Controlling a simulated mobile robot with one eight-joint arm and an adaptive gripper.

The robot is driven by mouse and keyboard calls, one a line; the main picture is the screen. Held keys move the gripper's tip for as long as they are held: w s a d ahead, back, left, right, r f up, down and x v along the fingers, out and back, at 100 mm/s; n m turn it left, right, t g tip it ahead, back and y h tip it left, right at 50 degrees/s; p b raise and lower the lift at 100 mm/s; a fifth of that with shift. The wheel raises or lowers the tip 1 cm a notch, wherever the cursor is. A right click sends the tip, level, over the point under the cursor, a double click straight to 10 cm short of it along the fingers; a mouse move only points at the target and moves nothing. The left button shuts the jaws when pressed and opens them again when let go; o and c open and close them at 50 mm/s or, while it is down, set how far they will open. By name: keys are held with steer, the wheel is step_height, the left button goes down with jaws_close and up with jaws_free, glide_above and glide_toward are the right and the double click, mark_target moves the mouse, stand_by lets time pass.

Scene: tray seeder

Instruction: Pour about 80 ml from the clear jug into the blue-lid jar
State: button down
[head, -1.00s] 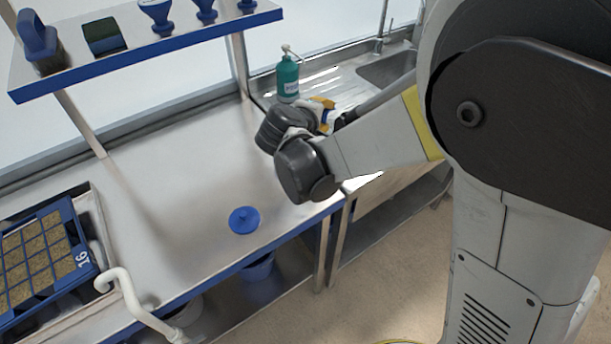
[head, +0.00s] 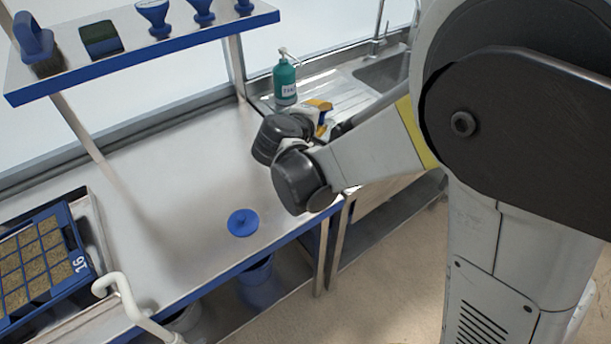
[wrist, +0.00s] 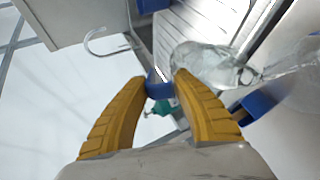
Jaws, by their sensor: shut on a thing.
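My gripper (wrist: 160,84) has its yellow fingers closed on a blue piece (wrist: 158,84), which looks like part of the clear jug. Clear, see-through jug material (wrist: 205,64) shows just beyond the right finger in the wrist view; its outline, tilt and contents are hard to read. In the head view my gripper (head: 319,108) is mostly behind my wrist, and the jug is hidden there. A round blue lid with a knob (head: 242,222) lies on the steel counter near its front edge. I cannot make out the jar itself.
A teal pump bottle (head: 285,82) stands by the sink (head: 382,75) behind my gripper. A seed tray (head: 40,262) and a white pipe (head: 122,295) are at left. A blue-edged shelf (head: 130,50) hangs above. The middle counter (head: 160,190) is bare.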

steer(key=shift+s+a+r+t+h+b, duration=0.35)
steer(key=shift+s+t+b, duration=0.2)
steer(key=shift+t+b, duration=0.1)
stand_by(1.1)
